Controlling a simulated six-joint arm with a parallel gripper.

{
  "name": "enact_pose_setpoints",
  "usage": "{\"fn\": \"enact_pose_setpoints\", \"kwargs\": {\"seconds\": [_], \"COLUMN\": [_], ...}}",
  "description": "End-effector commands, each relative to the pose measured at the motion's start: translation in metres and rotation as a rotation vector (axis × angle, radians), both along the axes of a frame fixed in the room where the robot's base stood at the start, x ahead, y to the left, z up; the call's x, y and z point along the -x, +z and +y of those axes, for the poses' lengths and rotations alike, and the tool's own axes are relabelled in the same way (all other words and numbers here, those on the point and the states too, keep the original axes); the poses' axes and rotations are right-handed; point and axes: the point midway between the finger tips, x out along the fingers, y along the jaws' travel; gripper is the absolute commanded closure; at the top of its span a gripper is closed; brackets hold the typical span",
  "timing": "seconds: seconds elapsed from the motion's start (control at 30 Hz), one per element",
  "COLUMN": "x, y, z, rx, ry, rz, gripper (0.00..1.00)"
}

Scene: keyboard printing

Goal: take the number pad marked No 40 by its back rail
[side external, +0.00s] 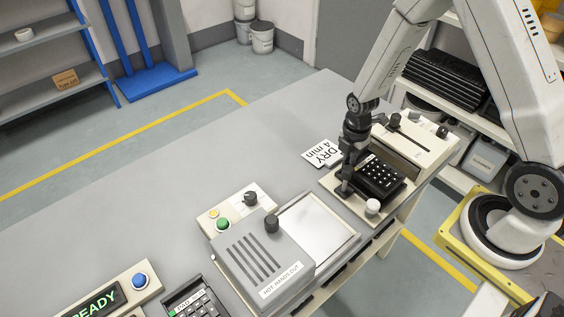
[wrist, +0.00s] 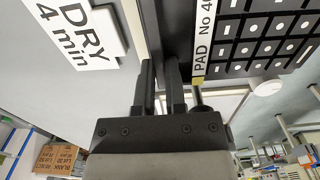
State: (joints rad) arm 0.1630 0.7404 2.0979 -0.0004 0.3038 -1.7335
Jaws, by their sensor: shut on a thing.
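The number pad (side external: 383,176) is black with pale-marked keys and sits in the cream printing fixture (side external: 355,207). In the wrist view the pad (wrist: 262,38) fills the upper right, and its pale edge label (wrist: 204,40) reads "PAD No 40". My gripper (side external: 345,187) points down at the pad's left end in the side view. In the wrist view my gripper (wrist: 162,68) has its fingers close together beside the labelled edge, shut on the pad's back rail.
A "DRY 4 min" sign (side external: 322,153) lies beside the fixture. A white knob (side external: 372,207) stands at the fixture's front. A grey press marked "HOT HANDS OUT" (side external: 262,262) stands nearer the camera. The grey table (side external: 150,215) is clear to the left.

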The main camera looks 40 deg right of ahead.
Motion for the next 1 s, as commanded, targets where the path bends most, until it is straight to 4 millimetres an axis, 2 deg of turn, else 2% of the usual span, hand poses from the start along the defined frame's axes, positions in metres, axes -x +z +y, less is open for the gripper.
{"fn": "enact_pose_setpoints", "kwargs": {"seconds": [0.5, 0.7, 1.0], "x": [-0.001, 0.0, 0.0], "y": [0.062, 0.073, 0.075], "z": [0.0, 0.0, 0.0], "rx": [0.0, 0.0, 0.0], "ry": [0.0, 0.0, 0.0], "rz": [-0.003, -0.002, 0.0], "gripper": [1.0, 1.0, 1.0]}}
